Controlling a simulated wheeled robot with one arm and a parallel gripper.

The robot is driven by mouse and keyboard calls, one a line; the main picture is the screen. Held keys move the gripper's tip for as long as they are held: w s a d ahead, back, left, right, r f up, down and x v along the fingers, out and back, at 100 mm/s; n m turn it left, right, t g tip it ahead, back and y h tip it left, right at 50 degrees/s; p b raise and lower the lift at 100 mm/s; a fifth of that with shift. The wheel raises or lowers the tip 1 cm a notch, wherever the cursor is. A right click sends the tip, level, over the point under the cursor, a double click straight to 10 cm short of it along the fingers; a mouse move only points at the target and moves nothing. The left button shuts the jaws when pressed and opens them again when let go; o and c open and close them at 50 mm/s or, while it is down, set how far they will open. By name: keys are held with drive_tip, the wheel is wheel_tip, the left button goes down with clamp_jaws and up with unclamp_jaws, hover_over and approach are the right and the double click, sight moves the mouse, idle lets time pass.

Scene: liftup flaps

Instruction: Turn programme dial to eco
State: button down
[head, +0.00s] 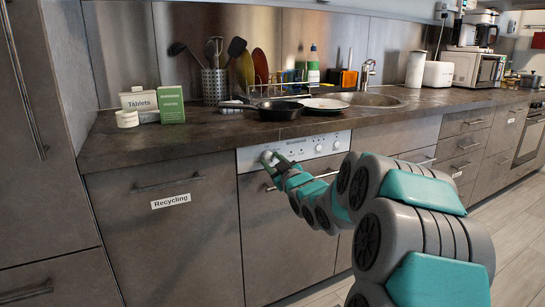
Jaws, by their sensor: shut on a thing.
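The dishwasher's white control panel (318,146) runs under the counter edge, with several small knobs or buttons on its right part. My gripper (268,158) is at the left part of this panel. It is shut on a small round pale knob, which appears to be the programme dial. The fingers hide most of the dial, and its pointer and any eco mark cannot be read. The dishwasher front (270,235) below the panel is grey and closed.
The counter (180,140) overhangs the panel, with a frying pan (272,110) above it near the edge. A cabinet front labelled Recycling (170,200) is at left. Drawers (465,145) with bar handles are at right. My arm covers the lower right.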

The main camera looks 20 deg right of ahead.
drive_tip(key=m+p, duration=0.1)
drive_tip(key=m, duration=0.2)
drive_tip(key=shift+m, duration=2.1)
drive_tip(key=shift+c, duration=2.1)
unclamp_jaws()
drive_tip(key=shift+s, duration=0.1)
drive_tip(key=s+b, duration=0.1)
drive_tip(key=s, duration=0.6)
drive_tip(key=shift+s+a, duration=0.15)
drive_tip(key=shift+s, duration=0.15)
